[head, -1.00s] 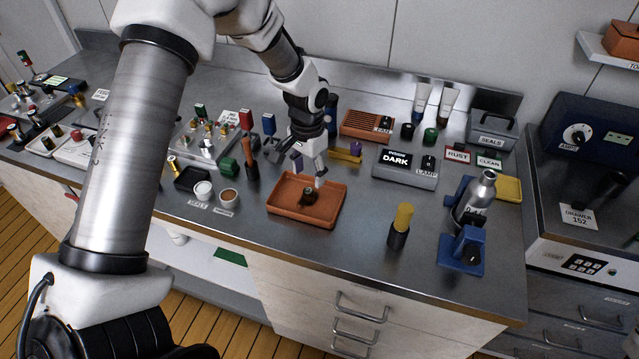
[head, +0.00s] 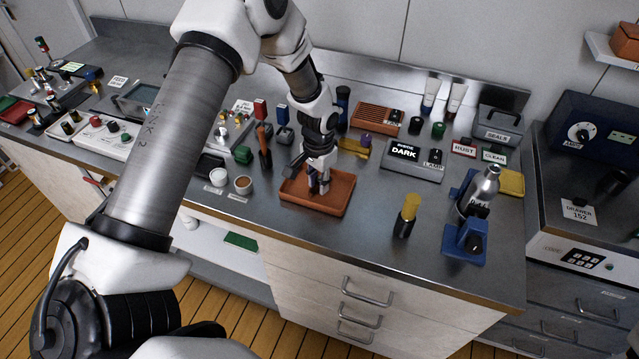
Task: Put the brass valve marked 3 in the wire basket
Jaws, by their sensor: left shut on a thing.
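My left gripper (head: 319,186) points down into the orange tray (head: 345,206) near the front of the bench. Its fingers are shut on a small dark piece that they mostly hide; it stands inside the tray. I cannot read any mark on it. A metal panel (head: 228,128) behind and to the left carries small brass-coloured fittings, too small to read a 3 on. I cannot make out a wire basket for certain. My right gripper is not in view.
Two small cups (head: 243,184) stand left of the tray. A yellow-topped black cylinder (head: 406,215) and a blue stand (head: 465,240) are to its right. A grey DARK/LAMP box (head: 413,160) is behind. Bare bench lies between tray and cylinder.

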